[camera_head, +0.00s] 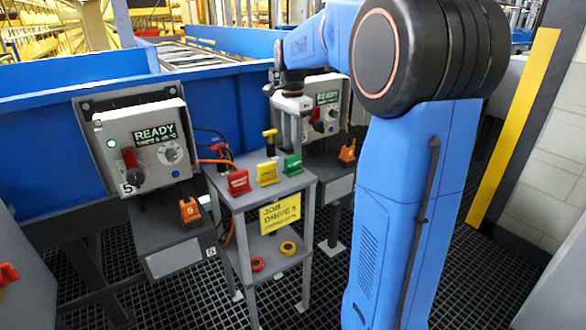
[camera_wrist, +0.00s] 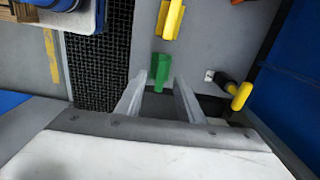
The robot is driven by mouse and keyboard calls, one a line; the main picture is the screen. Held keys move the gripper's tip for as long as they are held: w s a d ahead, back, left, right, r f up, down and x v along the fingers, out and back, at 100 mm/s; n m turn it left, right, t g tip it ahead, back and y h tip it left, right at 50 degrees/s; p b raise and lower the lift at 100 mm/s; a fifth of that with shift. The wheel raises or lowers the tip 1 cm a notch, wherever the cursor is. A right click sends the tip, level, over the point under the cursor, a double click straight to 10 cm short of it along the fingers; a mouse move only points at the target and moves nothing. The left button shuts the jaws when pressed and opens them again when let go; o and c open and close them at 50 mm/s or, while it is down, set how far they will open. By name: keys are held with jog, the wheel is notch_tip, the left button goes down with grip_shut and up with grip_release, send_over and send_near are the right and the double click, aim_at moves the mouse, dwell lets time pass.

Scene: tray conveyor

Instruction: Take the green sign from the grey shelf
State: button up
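The green sign (camera_head: 292,166) stands at the right end of the top of the grey shelf (camera_head: 252,194), beside a yellow sign (camera_head: 267,174) and a red sign (camera_head: 238,182). My gripper (camera_head: 291,140) is above the green sign, pointing down. In the wrist view my gripper (camera_wrist: 160,82) is open, with its two grey fingers apart. The green sign (camera_wrist: 161,68) appears just ahead of the fingertips, its near end in the gap between them. I see no contact. The yellow sign (camera_wrist: 172,20) is farther up that picture.
A control box (camera_head: 146,148) reading READY stands left, a second one (camera_head: 325,105) behind the shelf. A yellow-handled tool (camera_head: 270,140) stands at the shelf's back, near my gripper.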

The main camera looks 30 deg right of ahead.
aim_at(293, 170)
jog(key=shift+w+d+f, duration=0.1)
jog(key=shift+d+f, duration=0.05)
jog(key=shift+f, duration=1.55)
jog(key=shift+d+f, duration=0.1)
jog(key=shift+f, duration=1.55)
grip_shut()
